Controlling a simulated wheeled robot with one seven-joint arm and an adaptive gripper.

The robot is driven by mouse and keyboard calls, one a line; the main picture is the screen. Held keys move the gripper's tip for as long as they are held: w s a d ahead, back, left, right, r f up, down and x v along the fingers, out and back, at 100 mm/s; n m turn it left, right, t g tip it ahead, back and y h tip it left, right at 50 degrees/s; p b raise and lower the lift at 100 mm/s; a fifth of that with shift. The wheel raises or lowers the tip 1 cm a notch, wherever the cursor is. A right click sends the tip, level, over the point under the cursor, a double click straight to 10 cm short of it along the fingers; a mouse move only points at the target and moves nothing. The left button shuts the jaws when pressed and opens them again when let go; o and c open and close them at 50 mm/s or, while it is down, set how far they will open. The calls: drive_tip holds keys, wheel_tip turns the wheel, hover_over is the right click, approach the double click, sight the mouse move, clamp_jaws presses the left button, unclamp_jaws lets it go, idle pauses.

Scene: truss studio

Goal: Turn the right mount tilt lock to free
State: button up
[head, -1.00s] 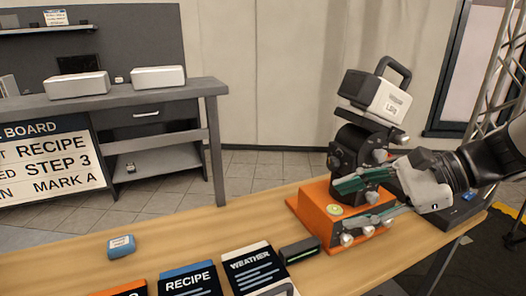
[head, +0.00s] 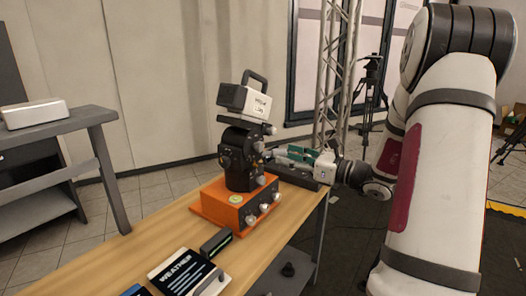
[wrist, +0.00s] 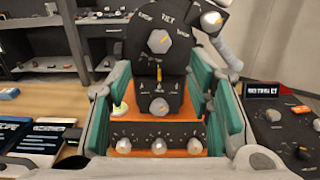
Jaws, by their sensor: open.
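The mount (head: 240,158) is a black head on an orange base box (head: 228,206), with a white camera-like block (head: 245,100) on top. In the wrist view its upper knob (wrist: 159,41), silver with an orange mark, sits on a round black plate with small, hardly legible lettering. A second knob (wrist: 158,107) sits below it, and another shows at the upper right (wrist: 212,20). My gripper (head: 284,153) is open beside the mount's right side. In the wrist view its teal-padded fingers stand apart, with the lower knob between them and the upper knob above; it holds nothing.
Several knobs line the orange base's front (wrist: 158,146). A dark panel with knobs (wrist: 278,130) lies right of the gripper. A truss (head: 335,70) stands behind.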

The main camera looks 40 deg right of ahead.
sight(262, 149)
drive_tip(key=x, duration=0.9)
clamp_jaws()
